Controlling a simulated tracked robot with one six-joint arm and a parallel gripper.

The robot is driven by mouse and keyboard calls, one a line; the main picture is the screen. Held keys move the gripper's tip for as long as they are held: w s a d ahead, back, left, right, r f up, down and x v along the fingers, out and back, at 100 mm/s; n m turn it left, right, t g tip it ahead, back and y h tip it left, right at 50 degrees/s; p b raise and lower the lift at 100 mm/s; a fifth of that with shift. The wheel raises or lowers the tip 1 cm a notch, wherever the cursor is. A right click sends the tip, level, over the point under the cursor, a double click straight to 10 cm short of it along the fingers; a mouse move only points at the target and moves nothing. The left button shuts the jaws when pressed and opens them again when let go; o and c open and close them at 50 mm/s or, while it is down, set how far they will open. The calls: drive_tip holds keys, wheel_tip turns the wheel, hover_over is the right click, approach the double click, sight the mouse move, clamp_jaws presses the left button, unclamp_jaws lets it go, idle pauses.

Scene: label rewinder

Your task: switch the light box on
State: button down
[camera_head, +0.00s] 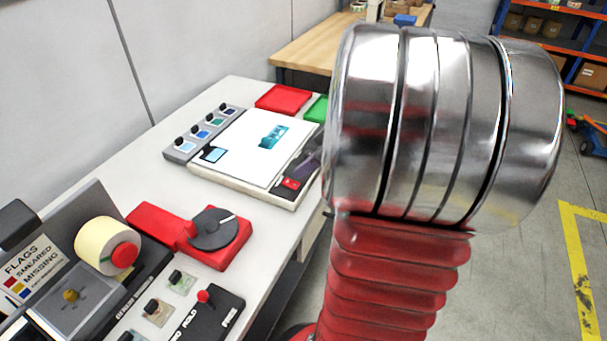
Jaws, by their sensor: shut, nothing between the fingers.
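The light box (231,157) lies flat on the white table, a pale frame with a bright white top. I cannot tell from this view which way the switch is set or whether the panel is lit. My arm, with red bellows and a large metal joint, fills the middle right and stands beside the box, covering part of its right surroundings. My gripper's fingers do not show.
A grey strip with several dark knobs (201,133) runs along the box's left side. A red tray (284,98) and a green tray (317,109) lie behind. A red unit with a dark dial (213,229) and a label roll (103,245) stand nearer. A wooden bench (308,49) is beyond.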

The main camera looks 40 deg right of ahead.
drive_tip(key=s+f+v, duration=0.1)
drive_tip(key=v, duration=1)
drive_tip(key=shift+d, duration=0.25)
drive_tip(key=shift+a+r, duration=0.1)
drive_tip(key=shift+r, duration=0.05)
